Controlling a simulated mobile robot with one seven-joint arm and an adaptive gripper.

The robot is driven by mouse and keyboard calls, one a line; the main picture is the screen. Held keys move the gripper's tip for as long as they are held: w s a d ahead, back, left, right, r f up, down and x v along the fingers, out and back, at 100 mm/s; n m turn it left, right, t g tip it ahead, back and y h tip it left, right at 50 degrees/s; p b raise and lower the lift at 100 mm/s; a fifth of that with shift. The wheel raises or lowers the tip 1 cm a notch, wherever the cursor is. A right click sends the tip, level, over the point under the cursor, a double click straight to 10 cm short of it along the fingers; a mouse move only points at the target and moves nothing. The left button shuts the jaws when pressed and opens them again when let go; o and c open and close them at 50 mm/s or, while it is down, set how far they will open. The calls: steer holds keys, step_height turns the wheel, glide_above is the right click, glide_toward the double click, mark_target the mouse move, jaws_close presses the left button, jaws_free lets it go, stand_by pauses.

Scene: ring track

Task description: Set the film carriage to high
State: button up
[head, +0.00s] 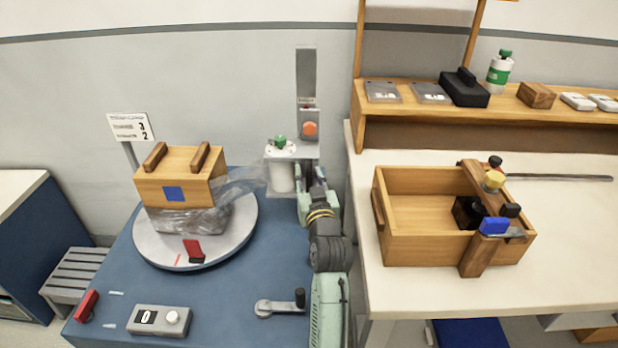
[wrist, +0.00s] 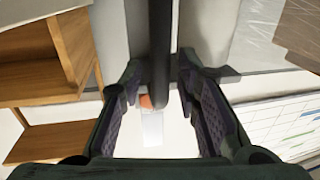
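The film carriage (head: 305,150) is a pale bracket on a grey upright mast (head: 306,70). It sits at the lower visible part of the mast, below a small label plate. An orange knob (head: 310,129) is on its front. A white film roll (head: 281,178) with a green cap hangs at its left, and clear film runs to the wrapped box. My gripper (head: 316,180) is just below and in front of the carriage. In the wrist view my gripper (wrist: 158,78) is open, with a dark bar and the orange knob (wrist: 147,102) between its fingers. Contact is not clear.
A wooden box (head: 175,190) stands on a grey turntable (head: 150,245). A control box (head: 160,320) and a crank (head: 280,305) are at the blue table's front. A wooden crate (head: 410,250) and a shelf (head: 440,115) are at the right.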

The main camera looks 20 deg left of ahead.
steer(key=shift+s+d+f, duration=0.1)
steer(key=shift+s+f, duration=0.05)
steer(key=shift+s+d, duration=0.2)
steer(key=shift+s, duration=0.1)
steer(key=v, duration=1.1)
